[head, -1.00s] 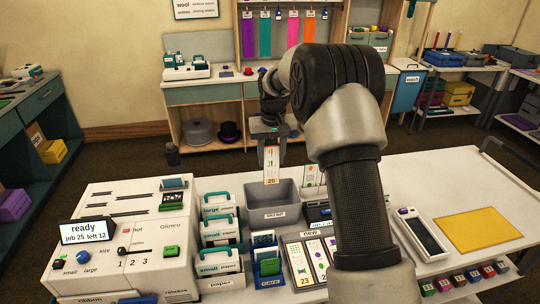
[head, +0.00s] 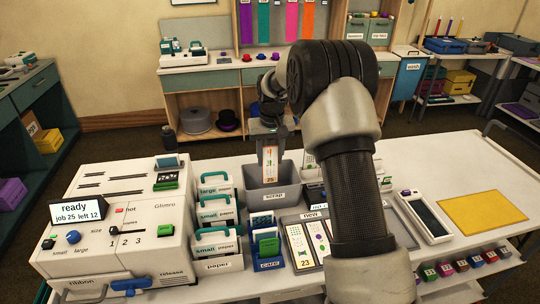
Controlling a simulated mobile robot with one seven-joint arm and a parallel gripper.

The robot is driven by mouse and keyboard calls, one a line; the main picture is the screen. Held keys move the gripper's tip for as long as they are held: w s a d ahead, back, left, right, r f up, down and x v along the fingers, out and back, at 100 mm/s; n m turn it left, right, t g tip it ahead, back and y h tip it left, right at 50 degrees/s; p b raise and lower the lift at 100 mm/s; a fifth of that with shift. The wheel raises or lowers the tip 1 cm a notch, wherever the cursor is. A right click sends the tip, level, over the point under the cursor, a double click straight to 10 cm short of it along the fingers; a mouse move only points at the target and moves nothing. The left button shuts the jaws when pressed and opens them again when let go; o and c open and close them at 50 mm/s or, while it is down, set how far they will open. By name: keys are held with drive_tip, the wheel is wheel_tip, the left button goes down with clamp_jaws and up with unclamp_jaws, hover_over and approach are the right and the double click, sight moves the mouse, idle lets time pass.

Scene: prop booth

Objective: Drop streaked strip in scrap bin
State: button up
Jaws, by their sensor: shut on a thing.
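A white strip (head: 270,163) with orange and yellow marks hangs upright from my gripper (head: 269,145). My gripper is shut on its top end. I cannot tell whether the lower end is inside the bin opening. My arm covers part of the table to the right of the bin.
A white printer (head: 118,215) showing "ready" stands at the left. Paper boxes (head: 219,262) and a blue care holder (head: 268,262) stand before the bin. A tray of strips (head: 305,248) labelled "new" lies nearer me. A yellow mat (head: 483,220) lies on the right.

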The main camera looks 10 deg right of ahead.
drive_tip(key=o, duration=0.8)
drive_tip(key=shift+c, duration=0.2)
wheel_tip(320, 180, up, 17)
drive_tip(key=s, duration=0.2)
drive_tip(key=shift+s+r, duration=0.15)
drive_tip(key=shift+s, duration=0.2)
